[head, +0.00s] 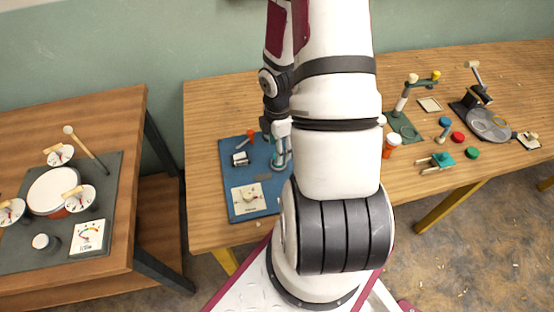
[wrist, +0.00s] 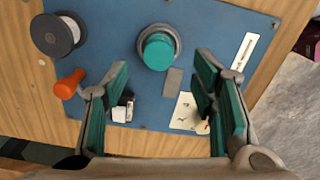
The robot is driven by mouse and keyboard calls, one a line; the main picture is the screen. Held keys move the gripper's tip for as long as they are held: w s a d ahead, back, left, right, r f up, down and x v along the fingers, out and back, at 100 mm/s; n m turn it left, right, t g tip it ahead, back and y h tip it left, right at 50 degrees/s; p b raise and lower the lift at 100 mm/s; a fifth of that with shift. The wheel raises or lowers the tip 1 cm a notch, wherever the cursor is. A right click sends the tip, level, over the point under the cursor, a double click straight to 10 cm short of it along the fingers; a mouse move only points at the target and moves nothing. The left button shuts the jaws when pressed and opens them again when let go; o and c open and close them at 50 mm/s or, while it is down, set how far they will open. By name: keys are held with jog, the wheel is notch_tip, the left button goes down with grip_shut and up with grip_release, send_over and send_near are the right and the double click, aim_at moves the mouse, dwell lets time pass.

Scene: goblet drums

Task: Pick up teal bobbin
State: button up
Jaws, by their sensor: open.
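In the wrist view the teal bobbin (wrist: 158,51) is a round teal cylinder seen from above, sitting in a dark grey ring on the blue board (wrist: 110,30). My gripper (wrist: 160,76) is open with nothing between its teal-padded fingers. The bobbin shows just beyond the fingertips, roughly centred between them; I see no contact. In the head view my gripper (head: 280,154) hangs low over the right part of the blue board (head: 229,180), and my arm and gripper largely hide the bobbin there.
A grey-rimmed spool (wrist: 57,35), an orange-handled tool (wrist: 69,84), a small white-and-black block (wrist: 123,107) and a pale card (wrist: 186,113) are on or beside the board close by. Several small objects, including a teal piece with sticks (head: 441,159), crowd the table's right side.

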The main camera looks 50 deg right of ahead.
notch_tip(320, 180, down, 5)
jog(key=shift+d+r, duration=0.1)
jog(key=shift+d, duration=0.05)
jog(key=shift+c, duration=0.4)
jog(key=c, duration=1)
jog(key=shift+o, duration=0.2)
jog(key=shift+r, duration=0.1)
